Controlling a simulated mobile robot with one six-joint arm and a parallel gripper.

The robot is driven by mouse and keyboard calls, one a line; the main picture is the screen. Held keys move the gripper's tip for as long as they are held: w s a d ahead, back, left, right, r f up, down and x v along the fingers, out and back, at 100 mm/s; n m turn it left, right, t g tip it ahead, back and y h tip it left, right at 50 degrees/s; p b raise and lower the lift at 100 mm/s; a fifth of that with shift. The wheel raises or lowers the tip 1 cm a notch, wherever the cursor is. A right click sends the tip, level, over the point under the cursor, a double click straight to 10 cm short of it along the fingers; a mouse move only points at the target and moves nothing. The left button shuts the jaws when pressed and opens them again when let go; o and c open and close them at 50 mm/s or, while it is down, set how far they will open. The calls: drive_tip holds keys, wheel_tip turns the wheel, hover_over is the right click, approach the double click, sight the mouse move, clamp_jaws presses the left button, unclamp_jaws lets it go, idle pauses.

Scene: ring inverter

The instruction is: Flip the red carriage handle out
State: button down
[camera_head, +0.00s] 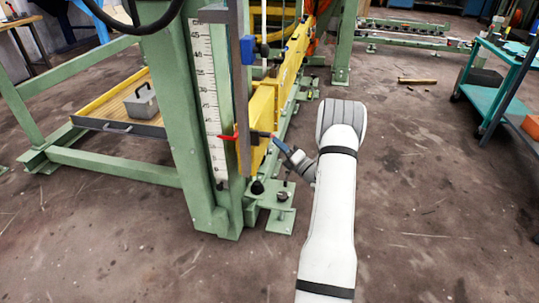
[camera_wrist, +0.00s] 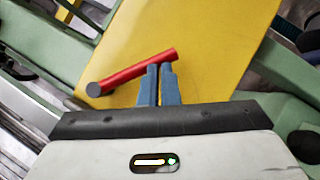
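The red carriage handle is a slim red bar (camera_wrist: 128,71) in the wrist view, slanting up to the right in front of a yellow plate, with a dark round end at its lower left. In the head view a red piece (camera_head: 228,137) shows at the scale post, with a short dark rod reaching right. My gripper (camera_wrist: 160,68) has its two blue fingers close together, with only a narrow gap. Its tips are at the bar's right end; I cannot tell whether they touch it. In the head view my gripper (camera_head: 275,139) is right of the post, by the yellow plate.
The green machine frame (camera_head: 178,110) with a white ruler (camera_head: 208,95) stands left of my arm. A yellow beam (camera_head: 291,65) runs back behind the post. A green cart (camera_head: 505,75) is at the right. The floor between is mostly open.

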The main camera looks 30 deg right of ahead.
drive_tip(key=shift+w+d+r+p, duration=0.4)
drive_tip(key=shift+w+r+p, duration=0.25)
drive_tip(key=shift+r+p, duration=0.35)
drive_tip(key=shift+w+d+r+p, duration=0.4)
drive_tip(key=shift+w+r+p, duration=0.25)
drive_tip(key=shift+p, duration=0.55)
drive_tip(key=shift+r, duration=0.15)
drive_tip(key=s+d+f, duration=0.6)
drive_tip(key=f, duration=0.3)
drive_tip(key=shift+d+f, duration=0.3)
drive_tip(key=shift+d, duration=0.1)
drive_tip(key=shift+s, duration=0.1)
